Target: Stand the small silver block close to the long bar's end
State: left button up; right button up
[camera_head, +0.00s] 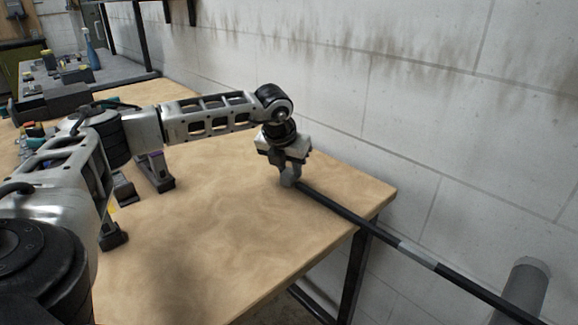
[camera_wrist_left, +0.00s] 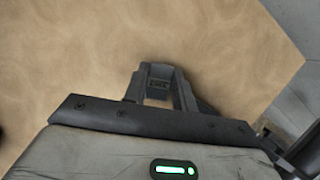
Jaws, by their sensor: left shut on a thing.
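My left gripper (camera_head: 289,172) points down over the wooden table and is shut on the small silver block (camera_head: 287,182). The block is small and grey here and partly hidden by the fingers. The bar runs over the table's edge to the lower right and carries a silver section (camera_head: 417,254). My right gripper is out of view.
The wooden table (camera_head: 220,235) is bare around the gripper and in front of it. A block wall (camera_head: 330,90) stands close behind. A grey cylinder (camera_head: 527,285) stands beyond the table, at the lower right. Tools and a blue bottle (camera_head: 91,50) are at the far left.

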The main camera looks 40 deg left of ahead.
pick_arm(q)
jog(key=o, duration=0.6)
jog(key=shift+f, duration=0.15)
jog(key=o, duration=0.4)
